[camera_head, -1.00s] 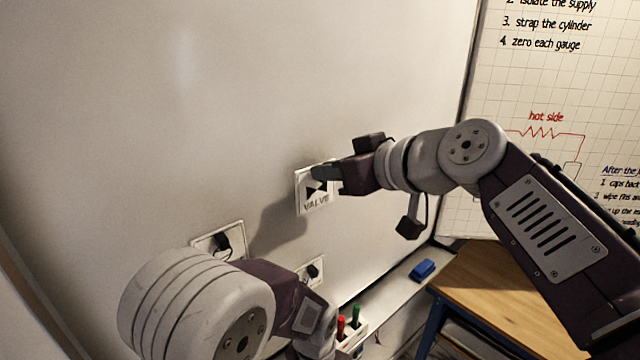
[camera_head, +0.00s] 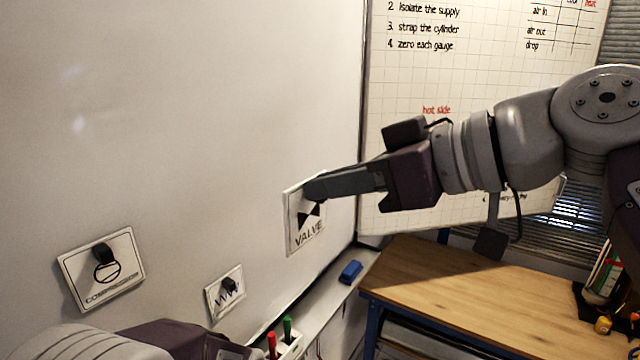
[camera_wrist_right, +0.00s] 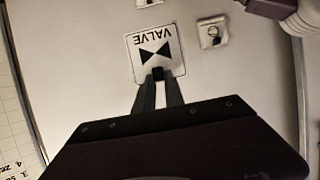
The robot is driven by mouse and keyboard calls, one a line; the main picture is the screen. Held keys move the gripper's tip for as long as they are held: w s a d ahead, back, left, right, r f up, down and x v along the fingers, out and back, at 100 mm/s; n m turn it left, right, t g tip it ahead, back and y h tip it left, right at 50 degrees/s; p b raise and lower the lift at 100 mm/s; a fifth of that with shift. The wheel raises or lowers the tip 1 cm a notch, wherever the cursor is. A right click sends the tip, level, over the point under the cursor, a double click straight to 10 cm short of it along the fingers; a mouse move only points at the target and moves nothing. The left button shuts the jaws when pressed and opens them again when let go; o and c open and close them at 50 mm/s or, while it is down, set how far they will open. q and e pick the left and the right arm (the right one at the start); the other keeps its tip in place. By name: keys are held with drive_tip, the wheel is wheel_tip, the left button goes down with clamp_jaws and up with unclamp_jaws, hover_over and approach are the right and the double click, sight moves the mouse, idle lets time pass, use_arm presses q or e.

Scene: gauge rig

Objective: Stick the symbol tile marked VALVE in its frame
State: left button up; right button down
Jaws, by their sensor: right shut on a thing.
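The white VALVE tile (camera_head: 303,232), with a black bow-tie symbol, is upright at the whiteboard (camera_head: 200,120), near its right edge. My right gripper (camera_head: 314,190) comes in from the right and is shut on the tile's small dark knob, which its fingers mostly hide. In the right wrist view the tile (camera_wrist_right: 146,42) appears upside down beyond the fingers (camera_wrist_right: 158,77). No separate frame outline shows around the tile, and I cannot tell whether its back touches the board. My left arm shows at the lower left; its fingertips are out of view.
A COMPRESSOR tile (camera_head: 75,268) and a smaller zigzag tile (camera_head: 215,300) are on the board at lower left. The ledge below holds a blue eraser (camera_head: 350,271) and red and green markers (camera_head: 287,328). A wooden table (camera_head: 450,290) stands at right, below a paper chart (camera_head: 410,80).

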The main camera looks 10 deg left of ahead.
drive_tip(key=s+d+b, duration=0.1)
drive_tip(key=s+d, duration=0.1)
drive_tip(key=d, duration=0.3)
drive_tip(key=shift+s+d, duration=0.2)
drive_tip(key=shift+d, duration=0.2)
drive_tip(key=shift+f, duration=0.1)
idle(0.4)
